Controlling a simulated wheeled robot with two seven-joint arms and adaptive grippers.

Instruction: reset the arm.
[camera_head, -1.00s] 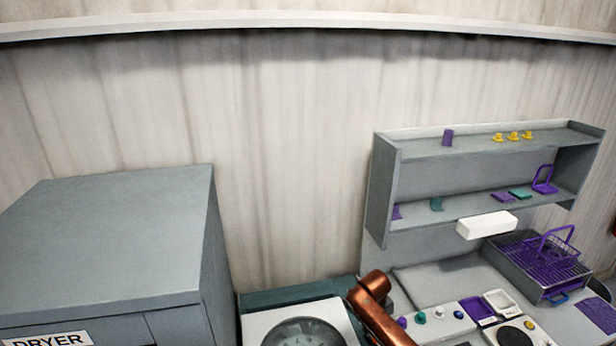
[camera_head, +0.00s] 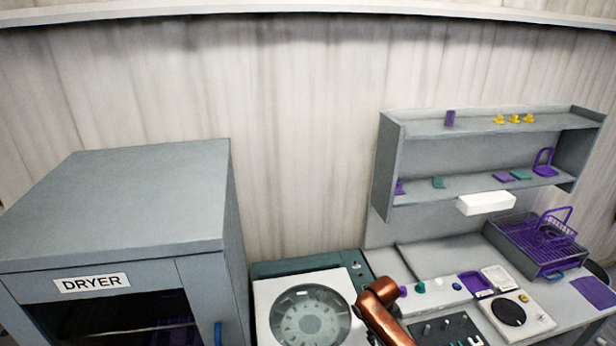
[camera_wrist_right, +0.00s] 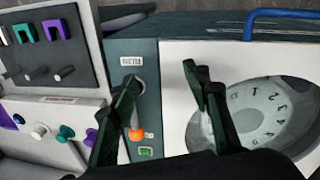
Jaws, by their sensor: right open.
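My right gripper (camera_wrist_right: 160,105) is open, with its two dark fingers spread apart and nothing between them. It hangs over a machine with a round glass dial window (camera_wrist_right: 250,115). One finger is in front of the dark green side strip, close to an orange-tipped lever (camera_wrist_right: 136,133); I cannot tell whether they touch. The other finger is in front of the white face, by the dial. In the head view a copper-coloured link of my arm (camera_head: 384,312) stands beside the machine's dial (camera_head: 310,315), and no gripper shows there. My left gripper is not in view.
A grey dryer (camera_head: 115,205) stands at the left. A wall shelf (camera_head: 470,188) holds small purple, teal and yellow pieces. A purple wire basket (camera_head: 548,240) sits in a tank at the right. A pegged panel (camera_wrist_right: 55,55) is left of the gripper.

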